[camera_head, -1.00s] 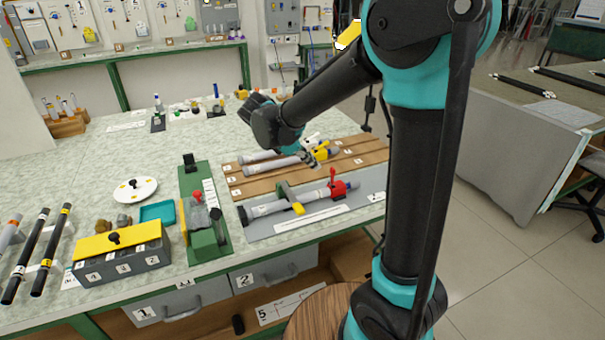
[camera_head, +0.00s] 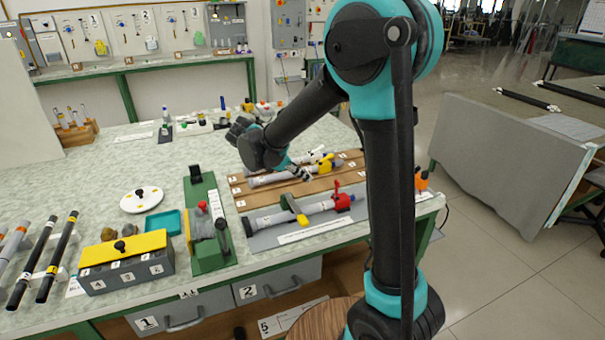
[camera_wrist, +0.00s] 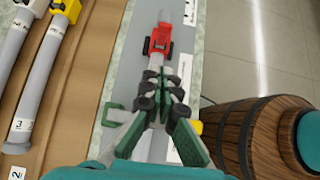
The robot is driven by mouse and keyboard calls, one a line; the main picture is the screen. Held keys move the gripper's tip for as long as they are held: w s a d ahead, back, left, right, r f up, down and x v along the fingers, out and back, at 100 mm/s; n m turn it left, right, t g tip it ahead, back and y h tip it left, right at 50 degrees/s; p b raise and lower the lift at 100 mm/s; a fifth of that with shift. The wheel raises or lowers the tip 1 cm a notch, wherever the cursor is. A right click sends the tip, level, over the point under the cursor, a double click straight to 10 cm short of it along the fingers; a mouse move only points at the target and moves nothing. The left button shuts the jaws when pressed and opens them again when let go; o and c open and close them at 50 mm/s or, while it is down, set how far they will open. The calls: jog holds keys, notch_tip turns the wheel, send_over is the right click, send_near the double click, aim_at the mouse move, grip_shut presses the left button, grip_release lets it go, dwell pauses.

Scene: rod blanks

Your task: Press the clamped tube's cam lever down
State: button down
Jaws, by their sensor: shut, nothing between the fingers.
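The clamped tube (camera_head: 268,221) is grey and lies on a grey mat along the table's front edge. A green clamp with a yellow handle (camera_head: 288,205) crosses it. A red block with a red cam lever (camera_head: 337,187) sits at its right end; in the head view the lever stands up. The wrist view shows the red block (camera_wrist: 158,44) beyond my fingertips, with the lever seen nearly end-on. My gripper (camera_wrist: 168,82) is shut and empty, pointing down above the tube, short of the red block. In the head view my gripper (camera_head: 303,174) is small and partly hidden against the boards.
Grey tubes with a white and a yellow end piece (camera_head: 325,164) lie on wooden boards behind the mat. A green fixture (camera_head: 207,225) stands to the left, with a yellow-lidded box (camera_head: 123,250) further left.

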aim_at(335, 185)
jog(key=x, duration=0.5)
jog(key=shift+w+d+f, duration=0.1)
jog(key=shift+d+f, duration=0.05)
jog(key=d, duration=0.1)
jog(key=w+d, duration=0.1)
jog(key=d, duration=0.1)
jog(key=shift+d+f, duration=0.1)
jog(key=shift+f, duration=0.05)
jog(key=shift+w+d, duration=0.15)
jog(key=shift+d, duration=0.3)
jog(key=shift+d+y, duration=0.25)
jog(key=shift+y, duration=0.05)
